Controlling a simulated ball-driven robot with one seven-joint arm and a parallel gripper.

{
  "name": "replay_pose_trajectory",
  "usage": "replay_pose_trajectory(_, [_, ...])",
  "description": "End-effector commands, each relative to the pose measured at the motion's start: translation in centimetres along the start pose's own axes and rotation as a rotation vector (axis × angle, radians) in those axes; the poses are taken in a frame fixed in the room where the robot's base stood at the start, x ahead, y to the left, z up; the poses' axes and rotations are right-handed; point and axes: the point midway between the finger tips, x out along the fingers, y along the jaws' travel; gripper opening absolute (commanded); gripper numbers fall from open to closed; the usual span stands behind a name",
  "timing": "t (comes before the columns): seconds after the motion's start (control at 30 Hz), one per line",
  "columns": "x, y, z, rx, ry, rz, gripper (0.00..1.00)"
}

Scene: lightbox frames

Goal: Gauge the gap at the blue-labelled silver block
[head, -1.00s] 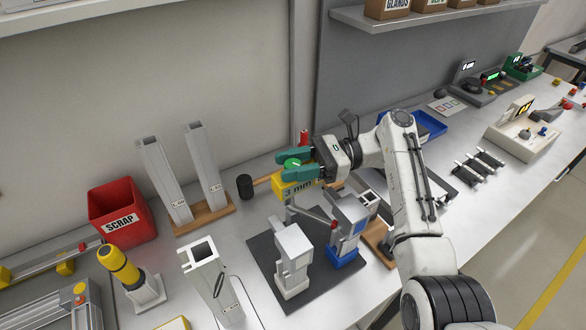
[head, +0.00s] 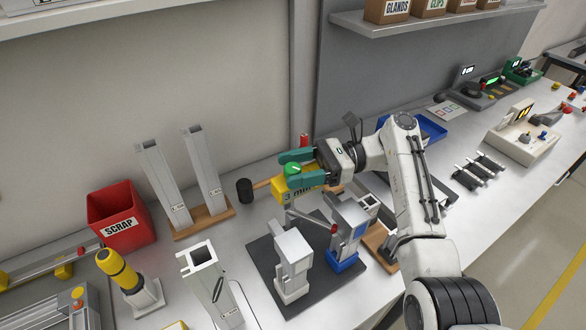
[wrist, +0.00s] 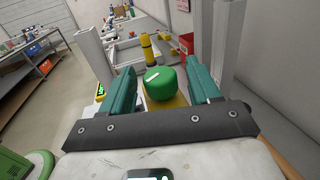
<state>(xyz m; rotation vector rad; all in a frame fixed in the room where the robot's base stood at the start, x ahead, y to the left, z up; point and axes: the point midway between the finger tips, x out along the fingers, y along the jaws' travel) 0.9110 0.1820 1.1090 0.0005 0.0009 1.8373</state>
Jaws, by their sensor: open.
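The silver block with a blue label (head: 348,221) stands upright on a blue base on the dark mat (head: 262,250). A yellow piece marked 3 mm (head: 294,194) with a round green knob (head: 292,169) is behind it, a little to the left. My gripper (head: 297,168) is open, its green fingers on either side of the knob. In the wrist view the knob (wrist: 162,84) sits between the two fingers, with a visible space at each side. The yellow piece's lower part is partly hidden by a finger and the blocks.
A second silver block (head: 292,252) on a pale base stands left on the mat. A black-headed mallet (head: 245,191) lies behind. Tall silver posts (head: 163,180), a red scrap bin (head: 118,210) and a yellow-handled tool (head: 118,268) stand left. Bare bench lies between.

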Motion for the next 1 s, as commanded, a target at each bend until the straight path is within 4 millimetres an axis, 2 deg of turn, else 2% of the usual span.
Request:
replay_pose_trajectory(0.3, [-6.0, -0.1, -0.3, 0.0, 0.0, -0.003, 0.61])
replay_pose_trajectory(0.5, [-9.0, 0.0, -0.2, 0.0, 0.002, -0.001, 0.61])
replay_pose_trajectory(0.67, [-9.9, 0.0, -0.1, 0.0, 0.001, 0.0, 0.61])
replay_pose_trajectory(1.0, [-10.0, 0.0, -0.1, 0.0, 0.0, 0.0, 0.61])
